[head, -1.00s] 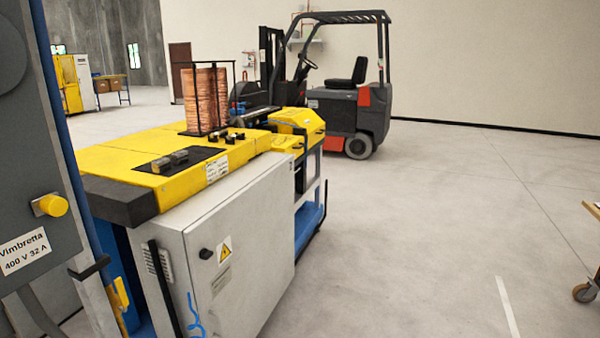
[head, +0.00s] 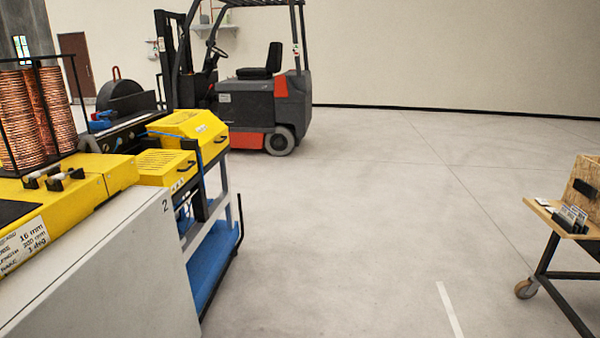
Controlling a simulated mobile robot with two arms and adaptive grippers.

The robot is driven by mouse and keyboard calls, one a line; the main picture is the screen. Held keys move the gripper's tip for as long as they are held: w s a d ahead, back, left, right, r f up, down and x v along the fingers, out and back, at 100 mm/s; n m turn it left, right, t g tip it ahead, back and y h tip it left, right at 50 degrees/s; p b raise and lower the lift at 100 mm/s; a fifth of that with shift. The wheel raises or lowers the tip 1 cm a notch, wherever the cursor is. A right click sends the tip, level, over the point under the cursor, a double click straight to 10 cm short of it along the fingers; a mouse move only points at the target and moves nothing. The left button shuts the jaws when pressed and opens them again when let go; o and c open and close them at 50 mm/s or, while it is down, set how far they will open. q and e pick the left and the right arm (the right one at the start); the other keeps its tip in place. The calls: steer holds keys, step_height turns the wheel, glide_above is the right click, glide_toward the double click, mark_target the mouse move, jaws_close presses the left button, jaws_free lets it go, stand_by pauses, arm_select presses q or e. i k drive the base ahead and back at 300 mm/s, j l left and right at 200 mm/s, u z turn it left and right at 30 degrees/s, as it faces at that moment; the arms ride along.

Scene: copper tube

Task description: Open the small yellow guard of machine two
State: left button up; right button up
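Machine two (head: 120,240) stands at the left in the head view, with a grey cabinet marked "2" and a yellow top. At its far end are two yellow guards with black handles. The smaller, lower guard (head: 163,167) has a slotted top and looks closed. The larger guard (head: 190,126) sits just behind it and also looks closed. Neither of my grippers shows in the head view.
Copper coils (head: 35,115) stand in a black frame on the machine. A blue lower shelf (head: 215,252) juts out at its end. A forklift (head: 255,95) is parked behind. A wheeled wooden table (head: 545,215) stands at right. The floor (head: 340,230) between is clear.

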mark_target(171, 169)
steer(key=i+l+u, duration=0.1)
steer(key=i+u, duration=0.2)
steer(key=i, duration=0.2)
steer(key=i+l+u, duration=0.25)
steer(key=i, duration=0.25)
steer(key=i+l+u, duration=0.3)
steer(key=i, duration=0.2)
